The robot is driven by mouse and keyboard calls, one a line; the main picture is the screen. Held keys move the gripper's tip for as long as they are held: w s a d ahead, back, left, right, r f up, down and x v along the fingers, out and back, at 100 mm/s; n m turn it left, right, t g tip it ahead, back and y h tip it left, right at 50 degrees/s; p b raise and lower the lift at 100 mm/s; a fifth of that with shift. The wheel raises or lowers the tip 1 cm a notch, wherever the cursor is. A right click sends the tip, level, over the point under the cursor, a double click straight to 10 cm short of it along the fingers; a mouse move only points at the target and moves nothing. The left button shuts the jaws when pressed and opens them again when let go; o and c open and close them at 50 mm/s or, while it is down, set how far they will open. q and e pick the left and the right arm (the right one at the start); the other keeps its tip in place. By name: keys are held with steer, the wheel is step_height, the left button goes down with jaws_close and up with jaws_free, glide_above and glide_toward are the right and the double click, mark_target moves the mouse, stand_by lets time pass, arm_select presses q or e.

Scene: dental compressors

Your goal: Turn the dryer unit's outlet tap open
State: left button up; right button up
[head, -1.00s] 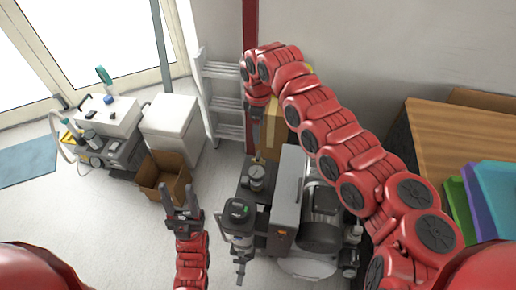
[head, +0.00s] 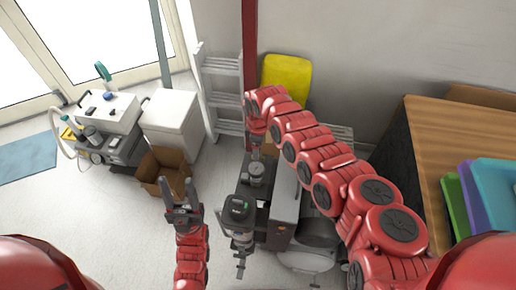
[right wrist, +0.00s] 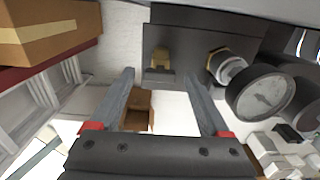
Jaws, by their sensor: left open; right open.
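The compressor and dryer machine stands on the floor in the middle of the head view, with a grey cabinet (head: 284,205) and a black-capped filter (head: 239,208). In the right wrist view a dark panel (right wrist: 205,40) carries a brass fitting (right wrist: 160,64), a white-and-brass fitting (right wrist: 228,66) and a round gauge (right wrist: 260,93). I cannot tell which part is the outlet tap. My right gripper (right wrist: 165,80) is open and empty, its fingers pointing toward the panel just below the brass fitting, apparently apart from it. My left gripper (head: 181,190) is open and empty, left of the machine.
An open cardboard box (head: 163,172) and a white cabinet (head: 171,122) stand at the left. A white ladder (head: 222,92) and a yellow panel (head: 287,76) are by the wall. A wooden table (head: 455,135) with coloured trays (head: 497,195) is at the right. Floor at the front left is clear.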

jaws_close()
stand_by(0.3)
